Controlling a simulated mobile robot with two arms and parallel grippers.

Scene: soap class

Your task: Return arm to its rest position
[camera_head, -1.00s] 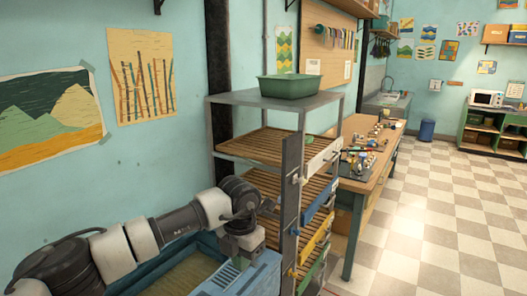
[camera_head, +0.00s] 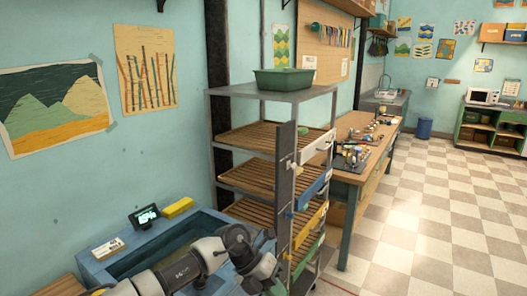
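My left arm comes in from the bottom left, low in front of the blue basin (camera_head: 98,262). Its wrist and gripper (camera_head: 272,284) are at the bottom edge, beside the lower part of the shelf rack (camera_head: 297,180). The fingers are dark and cut off by the frame edge, so I cannot tell whether they are open or hold anything. A small green patch shows by the gripper; I cannot tell what it belongs to. My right gripper is not in view.
A green tub (camera_head: 284,79) stands on the rack's top. A small screen (camera_head: 145,216) and a yellow block (camera_head: 178,208) sit on the basin's back rim. A wooden workbench (camera_head: 349,177) with small items stands behind the rack. The checkered floor (camera_head: 430,215) at right is clear.

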